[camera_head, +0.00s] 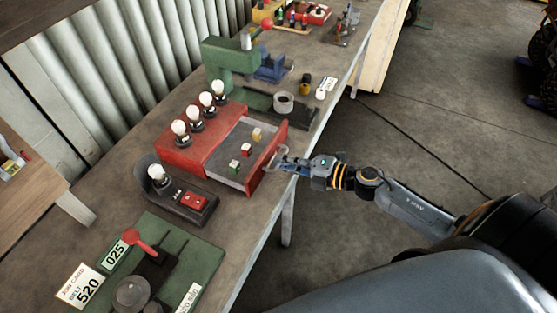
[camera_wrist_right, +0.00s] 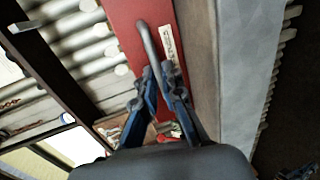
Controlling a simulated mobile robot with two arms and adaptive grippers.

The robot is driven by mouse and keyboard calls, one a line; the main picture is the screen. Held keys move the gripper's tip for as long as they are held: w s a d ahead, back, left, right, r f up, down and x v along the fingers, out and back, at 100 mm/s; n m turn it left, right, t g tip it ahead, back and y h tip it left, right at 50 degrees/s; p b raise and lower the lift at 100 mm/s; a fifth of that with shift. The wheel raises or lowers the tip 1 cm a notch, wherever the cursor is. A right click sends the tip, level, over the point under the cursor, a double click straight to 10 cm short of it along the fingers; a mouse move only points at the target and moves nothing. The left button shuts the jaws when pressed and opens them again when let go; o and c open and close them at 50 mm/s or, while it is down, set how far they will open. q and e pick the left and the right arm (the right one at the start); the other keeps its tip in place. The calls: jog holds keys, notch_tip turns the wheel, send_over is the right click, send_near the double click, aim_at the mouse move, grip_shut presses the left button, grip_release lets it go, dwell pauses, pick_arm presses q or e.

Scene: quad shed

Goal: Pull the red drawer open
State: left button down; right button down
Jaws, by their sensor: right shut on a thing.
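The red drawer (camera_head: 268,158) stands pulled out of its red housing (camera_head: 190,150) on the bench, its grey inside exposed. Small coloured cubes (camera_head: 246,150) lie in it. Its grey bar handle (camera_wrist_right: 150,45) is on the drawer front, which also shows red in the right wrist view (camera_wrist_right: 126,28). My right gripper (camera_head: 284,162) reaches in from the right and is shut on the handle; its blue fingers (camera_wrist_right: 162,78) are around the lower end of the bar in the wrist view. My left gripper is not in view.
Several bulbs (camera_head: 196,118) stand on the housing. A bulb stand with a red switch (camera_head: 180,200) and a green board with a red lever (camera_head: 140,243) are nearer on the bench. Open floor (camera_head: 430,110) lies right of the bench.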

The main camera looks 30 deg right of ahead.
jog(key=c, duration=1.5)
grip_release()
jog(key=shift+o, duration=0.2)
jog(key=v, duration=1.2)
jog(key=shift+f, duration=0.1)
